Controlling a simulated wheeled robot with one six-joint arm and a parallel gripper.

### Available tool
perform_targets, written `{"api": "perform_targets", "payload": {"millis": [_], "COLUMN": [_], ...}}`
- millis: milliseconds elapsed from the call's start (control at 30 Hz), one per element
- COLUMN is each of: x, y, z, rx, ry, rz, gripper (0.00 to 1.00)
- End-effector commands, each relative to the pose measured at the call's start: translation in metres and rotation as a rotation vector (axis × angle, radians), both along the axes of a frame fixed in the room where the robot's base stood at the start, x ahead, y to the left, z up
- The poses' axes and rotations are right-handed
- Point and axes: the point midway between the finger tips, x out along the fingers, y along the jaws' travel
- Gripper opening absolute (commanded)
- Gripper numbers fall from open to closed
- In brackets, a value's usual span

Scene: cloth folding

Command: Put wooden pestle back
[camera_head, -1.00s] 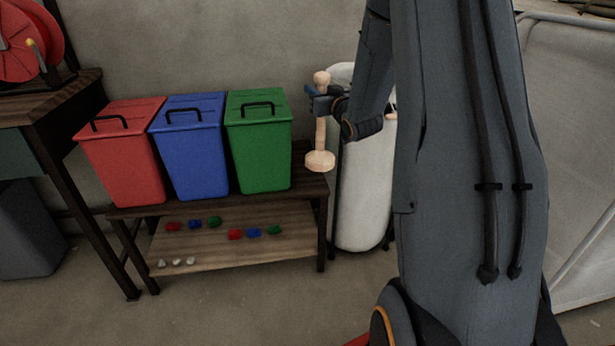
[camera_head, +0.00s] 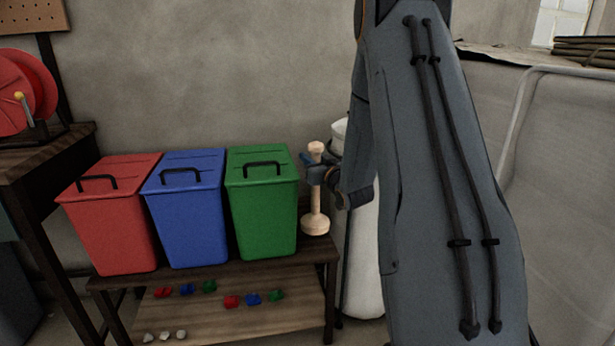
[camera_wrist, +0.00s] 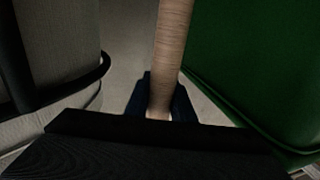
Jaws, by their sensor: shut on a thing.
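The wooden pestle (camera_head: 316,200) is pale, with a round knob on top and a wide round base. It stands upright at the right end of the bench (camera_head: 230,275), to the right of the green bin (camera_head: 262,210). Its base appears at the bench top; whether it touches is hard to tell. My gripper (camera_head: 316,174) is shut on its upper shaft, just below the knob. In the wrist view the shaft (camera_wrist: 172,50) runs up from between the jaws (camera_wrist: 160,100), with the green bin close on the right. The pestle's ends are not seen there.
A blue bin (camera_head: 187,215) and a red bin (camera_head: 110,220) stand further left on the bench. The lower shelf (camera_head: 215,322) holds several small coloured pieces and pale stones. A white cylinder (camera_head: 362,260) stands close to the right of the bench.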

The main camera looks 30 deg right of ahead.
Motion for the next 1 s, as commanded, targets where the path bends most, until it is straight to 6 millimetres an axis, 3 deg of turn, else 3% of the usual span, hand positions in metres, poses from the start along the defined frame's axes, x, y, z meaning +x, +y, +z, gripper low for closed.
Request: {"api": "perform_targets", "payload": {"millis": [400,767,800,900,1000], "x": [0.001,0.002,0.001,0.001,0.001], "y": [0.003,0.004,0.004,0.004,0.004], "z": [-0.037,-0.039,-0.042,-0.041,-0.041], "rx": [0.0,-0.001,0.0,0.0,0.0], "ry": [-0.004,-0.004,-0.001,-0.001,-0.001], "rz": [0.004,0.005,0.005,0.005,0.005], "gripper": [0.0,0.0,0.24,0.41,0.41]}}
